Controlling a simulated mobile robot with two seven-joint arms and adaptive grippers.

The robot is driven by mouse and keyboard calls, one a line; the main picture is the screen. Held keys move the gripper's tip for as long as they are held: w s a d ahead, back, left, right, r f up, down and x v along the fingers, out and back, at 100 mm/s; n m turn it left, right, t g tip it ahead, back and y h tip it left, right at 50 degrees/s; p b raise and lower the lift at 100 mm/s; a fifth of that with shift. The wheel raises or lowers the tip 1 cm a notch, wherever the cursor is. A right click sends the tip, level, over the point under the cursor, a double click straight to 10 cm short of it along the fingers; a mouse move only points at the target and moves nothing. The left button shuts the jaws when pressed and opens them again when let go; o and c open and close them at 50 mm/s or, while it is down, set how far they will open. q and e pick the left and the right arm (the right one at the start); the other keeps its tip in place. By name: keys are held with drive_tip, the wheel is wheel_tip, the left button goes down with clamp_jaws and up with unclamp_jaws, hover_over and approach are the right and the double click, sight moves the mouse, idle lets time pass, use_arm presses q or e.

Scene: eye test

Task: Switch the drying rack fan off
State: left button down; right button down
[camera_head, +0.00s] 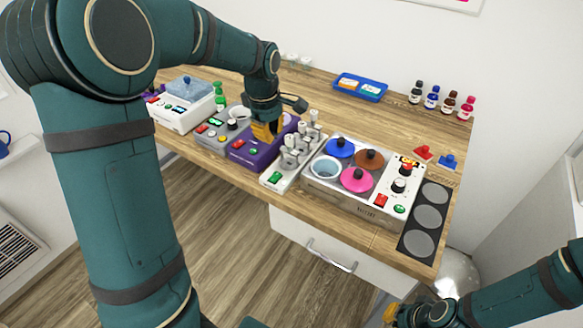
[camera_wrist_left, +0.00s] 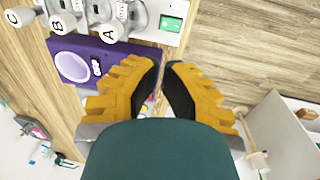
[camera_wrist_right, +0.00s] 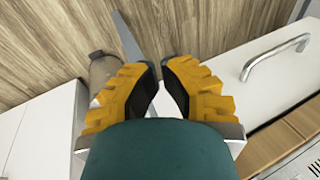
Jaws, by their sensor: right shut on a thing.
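The drying rack (camera_head: 290,160) is a pale grey unit with several upright holders, right of the purple unit. Its holders show letters A, B and C in the left wrist view (camera_wrist_left: 84,22). A green switch (camera_head: 275,178) sits at its front end; it also shows in the left wrist view (camera_wrist_left: 172,23). I cannot read its position. My left gripper (camera_head: 266,136) points down over the purple unit, left of the rack and apart from the switch; its fingertips are nearly together, nothing seen between them. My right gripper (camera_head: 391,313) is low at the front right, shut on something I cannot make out.
The purple unit (camera_head: 240,156) and a grey unit (camera_head: 208,137) stand left of the rack. A box with coloured lids (camera_head: 350,197) stands close on its right. Bottles (camera_head: 433,99) and a blue tray (camera_head: 361,90) are at the back. A drawer handle (camera_head: 330,256) juts out below.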

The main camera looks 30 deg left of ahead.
sight(277, 173)
use_arm(q)
drive_tip(key=shift+a, duration=0.1)
drive_tip(key=shift+f, duration=0.1)
drive_tip(key=f+b, duration=0.1)
drive_tip(key=f, duration=0.3)
drive_tip(key=w+f+b, duration=0.1)
drive_tip(key=f, duration=0.4)
drive_tip(key=f+b, duration=0.1)
drive_tip(key=f, duration=0.3)
drive_tip(key=shift+w+f, duration=0.35)
